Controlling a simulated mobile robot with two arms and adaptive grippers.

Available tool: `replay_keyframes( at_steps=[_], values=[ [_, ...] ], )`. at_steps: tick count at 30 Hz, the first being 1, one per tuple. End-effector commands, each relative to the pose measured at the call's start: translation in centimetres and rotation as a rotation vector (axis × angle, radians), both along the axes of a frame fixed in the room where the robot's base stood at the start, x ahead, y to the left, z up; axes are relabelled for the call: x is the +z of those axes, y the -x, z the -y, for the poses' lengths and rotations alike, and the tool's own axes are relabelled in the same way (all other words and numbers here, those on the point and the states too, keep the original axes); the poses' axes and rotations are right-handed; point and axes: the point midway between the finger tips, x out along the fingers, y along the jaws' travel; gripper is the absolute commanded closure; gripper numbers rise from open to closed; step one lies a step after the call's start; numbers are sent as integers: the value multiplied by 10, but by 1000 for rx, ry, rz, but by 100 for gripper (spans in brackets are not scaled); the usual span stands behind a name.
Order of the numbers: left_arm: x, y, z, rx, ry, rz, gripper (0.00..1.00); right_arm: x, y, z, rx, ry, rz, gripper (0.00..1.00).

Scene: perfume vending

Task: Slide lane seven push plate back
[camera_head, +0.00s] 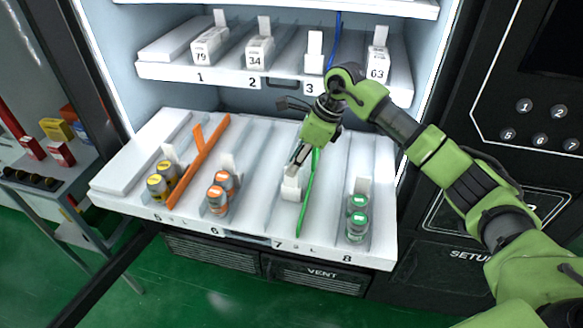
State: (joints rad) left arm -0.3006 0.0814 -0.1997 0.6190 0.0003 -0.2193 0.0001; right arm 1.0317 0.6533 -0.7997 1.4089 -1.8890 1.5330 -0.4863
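The lane seven push plate (291,187) is a small white block with a raised upright. It stands partway along lane seven on the lower shelf, behind the 7 label (278,245). My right gripper (298,158) reaches down to it from the upper right, its fingertips at or just behind the upright. I cannot tell whether they touch it or how far apart the fingers are. No bottle shows in lane seven. A green strip (309,193) runs along the lane's right side. My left gripper is not in view.
Lane six holds orange-capped bottles (218,198), lane eight green-capped bottles (357,219), and lane five yellow-capped bottles (160,184). An orange strip (197,164) lies between lanes five and six. The upper shelf (240,77) overhangs behind my wrist.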

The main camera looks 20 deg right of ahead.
Motion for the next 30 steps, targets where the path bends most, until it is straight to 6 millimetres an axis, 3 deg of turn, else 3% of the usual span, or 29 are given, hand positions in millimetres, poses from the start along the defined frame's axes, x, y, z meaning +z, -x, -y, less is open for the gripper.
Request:
replay_keyframes(
  at_steps=[6,12,18,30],
  values=[
    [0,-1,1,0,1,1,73,46,9,17,-2,1,5,75],
    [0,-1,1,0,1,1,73,74,15,26,-1,0,2,75],
    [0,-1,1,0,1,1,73,83,18,30,-1,0,0,75],
    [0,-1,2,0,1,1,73,83,18,29,0,0,0,75]
  ],
)
